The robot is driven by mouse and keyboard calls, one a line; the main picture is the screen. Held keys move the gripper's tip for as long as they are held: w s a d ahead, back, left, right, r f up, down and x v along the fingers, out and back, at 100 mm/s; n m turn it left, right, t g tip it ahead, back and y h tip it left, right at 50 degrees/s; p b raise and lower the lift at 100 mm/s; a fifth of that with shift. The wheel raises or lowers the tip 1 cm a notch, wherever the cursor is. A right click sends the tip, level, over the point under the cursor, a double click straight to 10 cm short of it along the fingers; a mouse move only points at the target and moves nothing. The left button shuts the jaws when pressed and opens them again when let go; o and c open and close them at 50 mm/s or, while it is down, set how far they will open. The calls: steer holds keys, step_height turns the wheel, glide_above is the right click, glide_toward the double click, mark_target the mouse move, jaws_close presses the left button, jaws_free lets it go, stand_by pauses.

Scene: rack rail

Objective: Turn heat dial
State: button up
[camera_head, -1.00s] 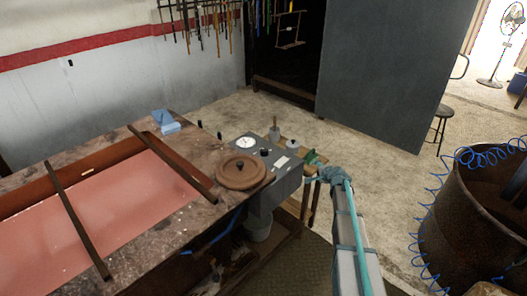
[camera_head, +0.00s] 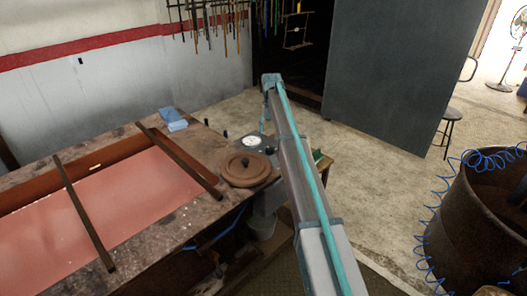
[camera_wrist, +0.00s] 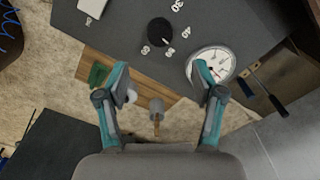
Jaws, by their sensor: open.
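The heat dial (camera_wrist: 159,32) is a round black knob with a white pointer line and white numbers around it, on the top of a grey control box (camera_wrist: 120,35). A white round gauge (camera_wrist: 211,65) sits beside it; the gauge also shows in the head view (camera_head: 252,141). My gripper (camera_wrist: 168,80) is open and empty in the wrist view. The dial lies beyond the fingertips, roughly between them, and nothing touches it. In the head view my arm covers part of the box, and I cannot make out the dial there clearly.
A round brown lid (camera_head: 244,169) lies on the stone bench by the box. A rusty drum (camera_head: 480,225) stands right.

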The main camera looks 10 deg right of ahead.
mark_target(270, 149)
step_height(270, 149, down, 11)
steer(key=p, duration=0.3)
steer(key=shift+r, duration=0.2)
steer(key=c, duration=1.2)
steer(key=shift+o, duration=0.2)
